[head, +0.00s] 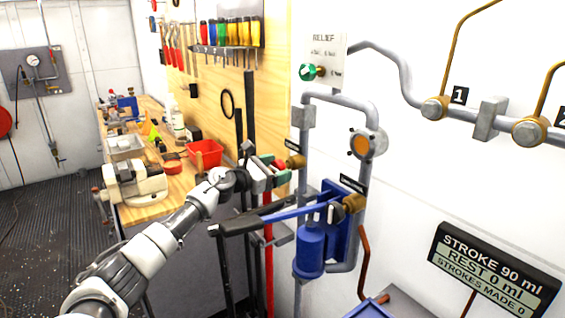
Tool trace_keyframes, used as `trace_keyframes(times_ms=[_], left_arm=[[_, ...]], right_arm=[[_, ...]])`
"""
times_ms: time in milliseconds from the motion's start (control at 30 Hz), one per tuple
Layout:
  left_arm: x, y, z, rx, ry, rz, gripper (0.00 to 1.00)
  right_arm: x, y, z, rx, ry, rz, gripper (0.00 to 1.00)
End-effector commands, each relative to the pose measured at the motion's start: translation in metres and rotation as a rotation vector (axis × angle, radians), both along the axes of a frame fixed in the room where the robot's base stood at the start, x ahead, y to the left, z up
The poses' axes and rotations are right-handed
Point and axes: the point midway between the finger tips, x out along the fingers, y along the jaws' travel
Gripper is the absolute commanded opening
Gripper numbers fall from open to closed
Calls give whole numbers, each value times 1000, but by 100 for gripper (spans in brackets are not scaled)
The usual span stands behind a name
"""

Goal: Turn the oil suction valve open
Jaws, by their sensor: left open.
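A small brass valve (296,162) sits on the grey pipe, under a small black label whose text is too small to read surely. A red handle (280,164) shows at its left side. My left gripper (274,172) is open right at this handle, with its jaws partly hiding it. I cannot tell whether the jaws touch it. A second brass valve (353,203) stands lower right, by another black label. A green-knobbed relief valve (309,72) is above. My right gripper is not in view.
A blue hand pump (310,250) has a long lever with a dark grip (240,225) just below my left gripper. A wooden workbench (150,208) with a vise and a red bin (205,153) is at left. A sign (494,270) reads stroke 90 ml, rest 0 ml, strokes made 0.

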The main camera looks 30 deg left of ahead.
Motion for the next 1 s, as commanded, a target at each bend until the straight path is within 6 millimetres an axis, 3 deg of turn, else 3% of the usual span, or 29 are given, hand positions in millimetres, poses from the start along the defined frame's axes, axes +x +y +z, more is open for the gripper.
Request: trace_keyframes(times_ms=[200, 533, 833, 1000], left_arm=[[19, -7, 0, -1, -1, 2, 76], [21, -8, -1, 0, 0, 2, 74], [20, -8, -1, -1, 0, 2, 28], [20, -8, -1, -7, 2, 2, 26]], right_arm=[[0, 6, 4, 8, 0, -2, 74], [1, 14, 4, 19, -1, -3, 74], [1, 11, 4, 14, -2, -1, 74], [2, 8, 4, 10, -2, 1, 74]])
